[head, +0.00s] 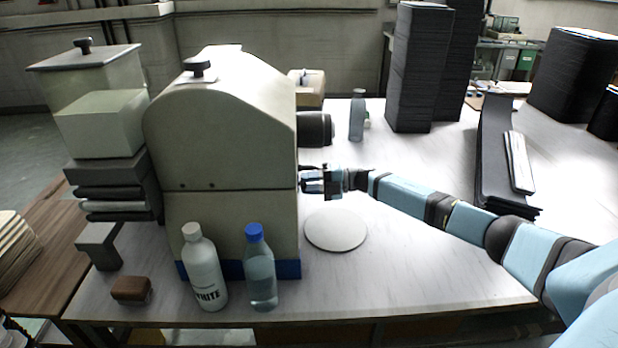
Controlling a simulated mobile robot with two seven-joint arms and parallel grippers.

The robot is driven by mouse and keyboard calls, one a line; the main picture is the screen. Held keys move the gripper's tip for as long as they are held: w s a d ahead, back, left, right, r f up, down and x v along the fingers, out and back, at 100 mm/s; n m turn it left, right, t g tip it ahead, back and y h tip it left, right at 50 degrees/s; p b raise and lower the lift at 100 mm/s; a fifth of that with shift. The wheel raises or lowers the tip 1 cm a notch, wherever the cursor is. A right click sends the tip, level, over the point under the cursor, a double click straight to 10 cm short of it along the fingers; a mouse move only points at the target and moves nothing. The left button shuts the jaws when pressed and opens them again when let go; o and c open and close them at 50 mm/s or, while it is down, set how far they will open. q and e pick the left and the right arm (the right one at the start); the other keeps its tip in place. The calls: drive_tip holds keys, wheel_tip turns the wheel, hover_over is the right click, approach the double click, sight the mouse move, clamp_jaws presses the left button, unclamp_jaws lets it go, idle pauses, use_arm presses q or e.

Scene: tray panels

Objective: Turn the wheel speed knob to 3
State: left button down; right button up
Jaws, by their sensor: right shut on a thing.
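A large beige machine (225,130) with a rounded top stands on the left part of the white table. My right gripper (308,181) reaches in from the right, level with the lower part of the machine's right side. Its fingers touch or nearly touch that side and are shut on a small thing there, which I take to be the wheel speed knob. The fingers hide the knob, and its markings and setting cannot be read. My left gripper is out of view.
A dark cylinder (316,128) sticks out of the machine above my right gripper. A pale round disc (336,229) lies below it on the table (420,265). A white bottle (203,268) and a blue-capped bottle (261,270) stand in front. Tall dark stacks (419,70) stand behind.

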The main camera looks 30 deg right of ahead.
drive_tip(key=shift+m+p, duration=0.6)
drive_tip(key=shift+m, duration=0.7)
drive_tip(key=o, duration=0.9)
drive_tip(key=v, duration=1.4)
drive_tip(key=shift+w+f, duration=0.1)
